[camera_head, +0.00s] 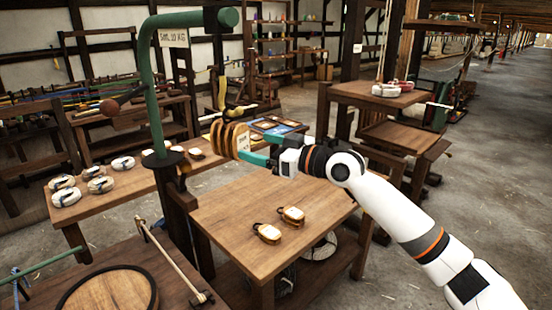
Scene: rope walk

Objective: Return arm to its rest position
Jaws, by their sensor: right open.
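My right arm (400,210) reaches in from the lower right, over the wooden table (235,215). My right gripper (257,156) is open, with a teal finger pointing left. In the picture it is beside a cluster of brown rounded loops (229,137) with a small pale tag. Whether it touches them cannot be told. My left gripper is not in view.
A green hooked post (150,90) with a load sign stands left of the table. A side table (110,188) holds several pale bundles. A wooden stand (375,97) is behind my arm.

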